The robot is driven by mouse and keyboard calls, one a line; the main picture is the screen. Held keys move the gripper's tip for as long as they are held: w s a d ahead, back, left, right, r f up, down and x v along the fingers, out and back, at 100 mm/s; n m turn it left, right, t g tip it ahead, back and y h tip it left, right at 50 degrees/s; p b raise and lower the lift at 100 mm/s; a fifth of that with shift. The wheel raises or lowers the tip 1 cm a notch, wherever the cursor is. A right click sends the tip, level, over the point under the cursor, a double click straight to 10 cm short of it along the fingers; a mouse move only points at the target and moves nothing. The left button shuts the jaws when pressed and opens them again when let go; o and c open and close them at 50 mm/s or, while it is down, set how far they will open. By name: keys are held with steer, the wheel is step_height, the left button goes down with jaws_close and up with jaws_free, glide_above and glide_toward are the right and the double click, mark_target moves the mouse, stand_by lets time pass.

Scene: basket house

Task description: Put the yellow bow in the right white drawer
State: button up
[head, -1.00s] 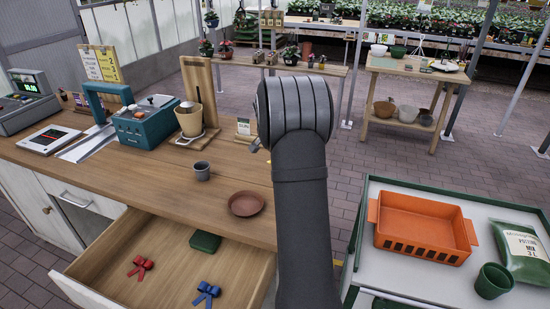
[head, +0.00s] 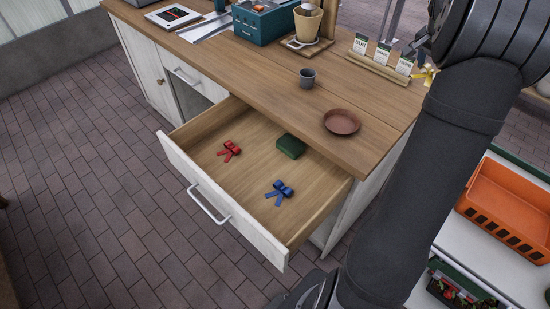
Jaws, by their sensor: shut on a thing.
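The right white drawer (head: 215,212) is pulled out from the wooden counter, with its bar handle on the front. A red bow (head: 230,151), a blue bow (head: 280,191) and a small green box (head: 291,146) lie in it. The yellow bow (head: 428,75) shows small at the upper right, beyond the counter's right end. My gripper (head: 424,65) is shut on it, partly hidden by my dark arm. The bow is held up and to the right of the open drawer.
A grey cup (head: 307,78) and a brown saucer (head: 341,122) stand on the counter (head: 265,92) behind the drawer. A seed-packet rack (head: 380,66) is near its right end. An orange crate (head: 509,210) is at the right. The drawer's front middle is bare.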

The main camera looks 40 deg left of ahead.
steer(key=s+a+m, duration=0.1)
steer(key=s+a, duration=0.6)
steer(key=a, duration=0.4)
steer(key=m+g+h, duration=0.1)
steer(key=m+h, duration=0.1)
steer(key=m, duration=0.3)
glide_above(262, 170)
steer(key=shift+m, duration=0.3)
steer(key=f, duration=2.2)
steer(key=s+a+f, duration=0.1)
steer(key=f, duration=1)
steer(key=shift+f, duration=0.1)
steer(key=o, duration=0.9)
